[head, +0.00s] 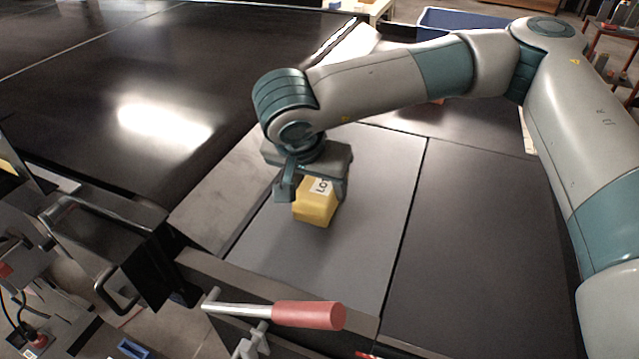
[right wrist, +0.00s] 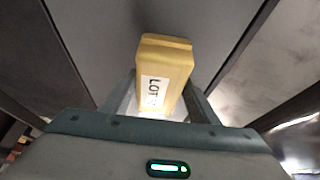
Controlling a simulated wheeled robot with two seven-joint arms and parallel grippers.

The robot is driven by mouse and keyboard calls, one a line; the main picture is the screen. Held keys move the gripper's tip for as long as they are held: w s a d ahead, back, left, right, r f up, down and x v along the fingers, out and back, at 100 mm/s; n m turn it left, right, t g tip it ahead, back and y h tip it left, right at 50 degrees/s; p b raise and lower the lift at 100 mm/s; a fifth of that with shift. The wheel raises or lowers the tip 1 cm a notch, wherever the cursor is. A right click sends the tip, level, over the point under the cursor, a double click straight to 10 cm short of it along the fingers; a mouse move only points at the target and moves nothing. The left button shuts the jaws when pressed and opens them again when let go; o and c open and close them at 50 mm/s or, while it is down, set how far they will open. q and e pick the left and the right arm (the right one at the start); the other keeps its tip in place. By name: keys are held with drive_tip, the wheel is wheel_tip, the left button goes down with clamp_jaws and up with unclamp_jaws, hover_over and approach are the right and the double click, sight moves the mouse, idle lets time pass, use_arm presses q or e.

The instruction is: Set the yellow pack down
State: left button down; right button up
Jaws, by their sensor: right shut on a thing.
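The yellow pack (head: 315,207) has a white label with dark lettering. My right gripper (head: 312,195) is shut on it, with one finger on each side, over the light grey panel (head: 375,190). In the right wrist view the pack (right wrist: 165,65) sits between the two fingers (right wrist: 165,100), its label facing the camera. I cannot tell whether the pack's underside touches the panel. My left gripper is not in view.
A black conveyor belt (head: 100,100) lies at the left. A dark panel (head: 480,240) lies right of the grey one. A red-handled lever (head: 308,315) stands at the front edge. A blue bin (head: 455,18) is at the back. The grey panel around the pack is clear.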

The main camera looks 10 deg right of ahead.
drive_tip(key=o, duration=1.4)
drive_tip(key=shift+r, duration=0.15)
drive_tip(key=b+v, duration=0.3)
drive_tip(key=v, duration=0.7)
drive_tip(key=shift+a+r, duration=0.1)
drive_tip(key=shift+r, duration=0.15)
drive_tip(key=shift+s+a+r+b, duration=0.1)
drive_tip(key=shift+s+r+b, duration=0.2)
drive_tip(key=shift+r, duration=0.4)
